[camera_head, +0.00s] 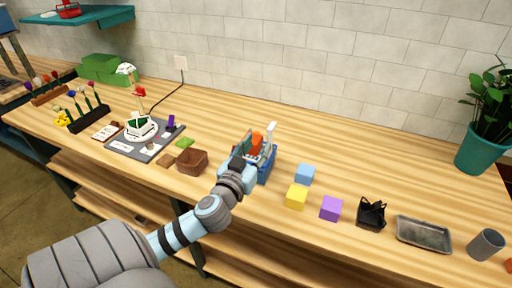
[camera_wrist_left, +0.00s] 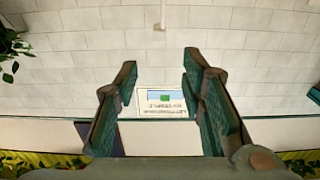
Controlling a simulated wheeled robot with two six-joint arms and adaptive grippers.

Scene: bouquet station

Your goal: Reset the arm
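My left arm comes in from the lower left in the head view. Its gripper (camera_head: 240,164) is over the front middle of the wooden workbench (camera_head: 340,150), in front of a blue container (camera_head: 267,171) that it partly hides. I cannot tell from this view whether they touch. In the left wrist view the two fingers of my left gripper (camera_wrist_left: 160,66) stand wide apart with nothing between them. Beyond them is a pale tiled wall and a small framed sign (camera_wrist_left: 162,103). My right gripper does not show.
Right of the gripper stand a blue cube (camera_head: 305,174), a yellow cube (camera_head: 296,197), a purple cube (camera_head: 331,208), a black holder (camera_head: 371,213) and a metal tray (camera_head: 424,234). A brown basket (camera_head: 192,161) stands to the left. The bench behind is mostly clear.

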